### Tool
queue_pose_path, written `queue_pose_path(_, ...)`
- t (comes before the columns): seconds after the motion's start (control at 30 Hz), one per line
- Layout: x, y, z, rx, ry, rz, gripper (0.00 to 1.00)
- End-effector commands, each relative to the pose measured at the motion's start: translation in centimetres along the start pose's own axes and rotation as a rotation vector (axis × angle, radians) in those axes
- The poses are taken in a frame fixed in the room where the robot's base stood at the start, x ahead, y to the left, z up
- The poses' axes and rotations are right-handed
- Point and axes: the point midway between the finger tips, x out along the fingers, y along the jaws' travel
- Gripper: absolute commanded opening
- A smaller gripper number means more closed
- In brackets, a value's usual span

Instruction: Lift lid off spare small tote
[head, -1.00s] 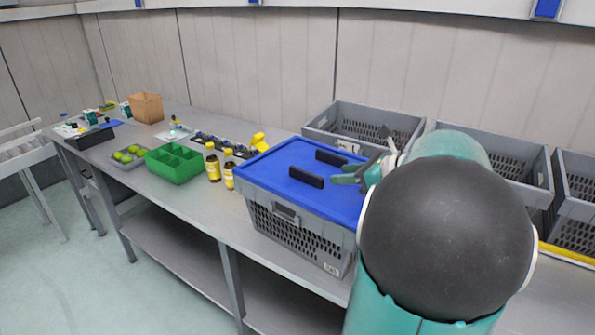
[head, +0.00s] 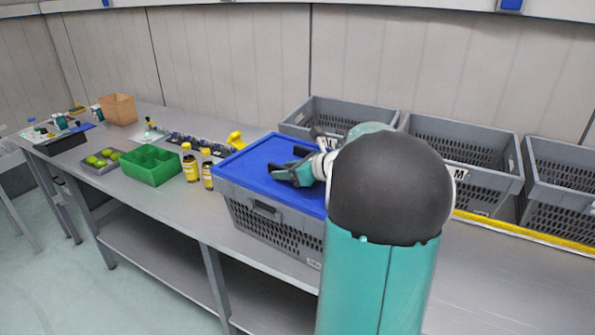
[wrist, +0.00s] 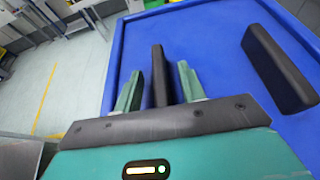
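The blue lid (head: 243,160) lies on a grey slatted tote (head: 262,221) at the front of the bench. It also fills much of the wrist view (wrist: 215,45). Two upright black handles stand on the lid. In the wrist view, one handle (wrist: 158,68) stands between the two green fingers of my gripper (wrist: 160,72), with a visible gap on each side. The other handle (wrist: 278,68) is apart, to the right. In the head view, my gripper (head: 297,172) is low over the lid, and my arm hides the lid's right part.
Open grey totes (head: 460,155) stand in a row behind and right, beyond a yellow strip. The bench front at right is clear.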

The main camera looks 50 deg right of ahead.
Motion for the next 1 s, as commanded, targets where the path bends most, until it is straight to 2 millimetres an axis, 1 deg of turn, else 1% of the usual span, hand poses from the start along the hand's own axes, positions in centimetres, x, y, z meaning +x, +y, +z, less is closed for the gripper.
queue_pose_path(0.03, 0.5, 0.0, 0.0, 0.000, 0.000, 0.000, 0.40)
queue_pose_path(0.1, 0.8, 0.0, 0.0, 0.000, 0.000, 0.000, 0.40)
queue_pose_path(0.3, 0.8, 0.0, 0.0, 0.000, 0.000, -0.001, 0.40)
queue_pose_path(0.47, 0.8, 0.0, 0.0, 0.000, 0.000, -0.001, 0.09)
queue_pose_path(0.5, 0.8, 0.0, 0.0, 0.000, 0.000, -0.001, 0.01)
queue_pose_path(0.83, 0.7, 0.0, 0.2, -0.001, -0.001, -0.001, 0.00)
queue_pose_path(0.93, 0.5, 0.0, 0.8, -0.003, -0.001, -0.002, 0.00)
queue_pose_path(1.0, 0.1, -0.1, 1.8, -0.005, -0.001, -0.002, 0.00)
